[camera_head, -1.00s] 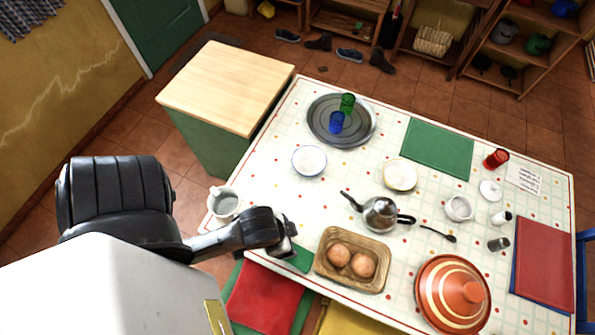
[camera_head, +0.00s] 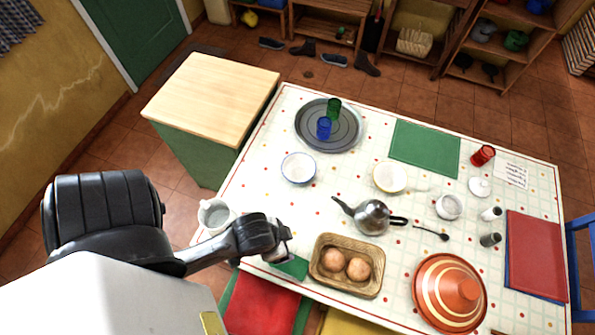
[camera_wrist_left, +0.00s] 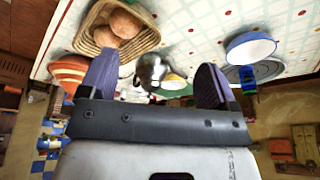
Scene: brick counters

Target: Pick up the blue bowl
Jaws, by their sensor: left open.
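The blue bowl (camera_head: 298,169), white inside with a blue rim, stands upright on the patterned table left of centre, below the grey round tray. In the left wrist view the blue bowl (camera_wrist_left: 250,48) shows its blue outside at the upper right. My left gripper (camera_head: 287,249) is near the table's front edge, between the white jug and the bread basket, nearer to me than the bowl and apart from it. Its two fingers (camera_wrist_left: 156,78) are spread with nothing held between them. My right gripper is not in view.
A white jug (camera_head: 214,216) stands at the table's left edge by my forearm. A basket with bread (camera_head: 346,265), a metal teapot (camera_head: 371,216) and a striped tagine (camera_head: 450,290) lie to the right. The grey tray (camera_head: 328,125) holds blue and green glasses. Space around the bowl is clear.

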